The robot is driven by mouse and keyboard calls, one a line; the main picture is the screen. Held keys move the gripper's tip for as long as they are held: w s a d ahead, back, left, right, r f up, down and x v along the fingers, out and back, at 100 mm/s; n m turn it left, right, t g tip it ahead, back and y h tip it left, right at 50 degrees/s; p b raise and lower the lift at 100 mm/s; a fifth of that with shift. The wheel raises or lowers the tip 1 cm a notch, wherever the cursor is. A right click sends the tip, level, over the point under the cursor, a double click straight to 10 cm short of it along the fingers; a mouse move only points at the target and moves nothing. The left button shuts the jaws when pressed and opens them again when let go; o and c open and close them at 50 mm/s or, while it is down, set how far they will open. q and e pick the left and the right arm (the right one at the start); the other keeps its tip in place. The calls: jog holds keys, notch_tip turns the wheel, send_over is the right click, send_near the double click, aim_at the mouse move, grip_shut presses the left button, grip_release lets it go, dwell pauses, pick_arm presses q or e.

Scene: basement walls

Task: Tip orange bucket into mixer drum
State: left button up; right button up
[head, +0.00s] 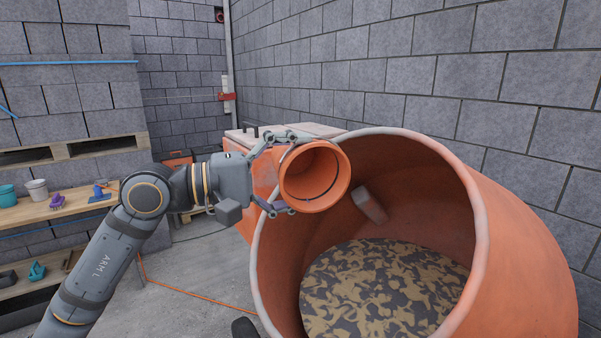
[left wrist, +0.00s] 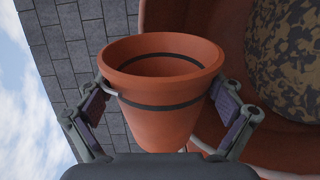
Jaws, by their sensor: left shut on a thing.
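The orange bucket (head: 315,177) is tilted over on its side in the head view, its mouth facing me and the drum. My left gripper (head: 279,176) is shut on the bucket's sides, and the bucket is at the left rim of the mixer drum (head: 508,226). In the left wrist view the bucket (left wrist: 160,95) sits between both fingers of the gripper (left wrist: 157,105), with a dark band below its rim. The bucket's inside looks empty where I can see it. The orange drum's mouth is open and a mottled tan and dark mix (head: 385,290) lies in it. My right gripper is not in view.
A wooden bench (head: 75,204) at the left holds a teal bucket (head: 8,195), a white bucket (head: 37,189) and small tools. Stacked blocks on a pallet (head: 70,150) stand behind it. An orange cable (head: 190,292) crosses the floor. Block walls close off the back and right.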

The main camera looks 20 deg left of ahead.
aim_at(278, 162)
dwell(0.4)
pick_arm(q)
jog(key=shift+r+p, duration=0.2)
jog(key=shift+p, duration=0.1)
jog(key=n+p, duration=0.1)
jog(key=n, duration=0.2)
jog(key=w+n+p, duration=0.1)
jog(key=shift+a+r+p, duration=0.2)
jog(key=shift+r+p, duration=0.1)
jog(key=shift+r, duration=0.05)
jog(key=n+p, duration=0.1)
jog(key=n, duration=0.2)
jog(key=n+p, duration=0.1)
jog(key=n, duration=0.3)
jog(key=w+a+n+p, duration=0.1)
jog(key=n+p, duration=0.1)
jog(key=n, duration=0.2)
jog(key=shift+r, duration=0.2)
jog(key=n, duration=0.1)
jog(key=n+p, duration=0.1)
jog(key=n, duration=0.1)
jog(key=shift+w+a, duration=0.15)
jog(key=shift+a, duration=0.05)
jog(key=shift+f, duration=0.15)
notch_tip(278, 162, up, 5)
jog(key=p, duration=0.4)
jog(key=shift+f+p, duration=0.15)
jog(key=shift+p, duration=0.15)
jog(key=shift+f, duration=0.1)
